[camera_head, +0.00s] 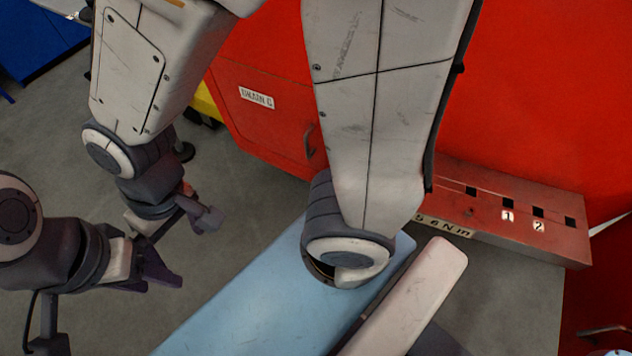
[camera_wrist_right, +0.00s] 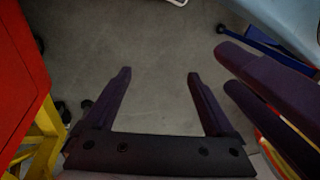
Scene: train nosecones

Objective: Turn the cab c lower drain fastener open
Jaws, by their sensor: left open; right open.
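A red cab body (camera_head: 262,125) carries a white label plate (camera_head: 257,97) whose text ends in what looks like C. I cannot make out a drain fastener in either view. My left gripper (camera_head: 163,270) is open and empty over the grey floor at the left. It also shows at the right of the right wrist view (camera_wrist_right: 226,68), its purple fingers apart. My right gripper (camera_head: 200,212) is just above it in the head view, left of the red body. In the right wrist view, my right gripper (camera_wrist_right: 158,76) is open with only floor between its fingers.
A dark handle (camera_head: 310,141) sits on the red body. A red ledge (camera_head: 480,200) with dark square holes and number labels runs at the right. A yellow frame (camera_wrist_right: 42,140) stands beside the red body. A blue cabinet (camera_head: 45,45) is at the upper left. Grey floor is open between.

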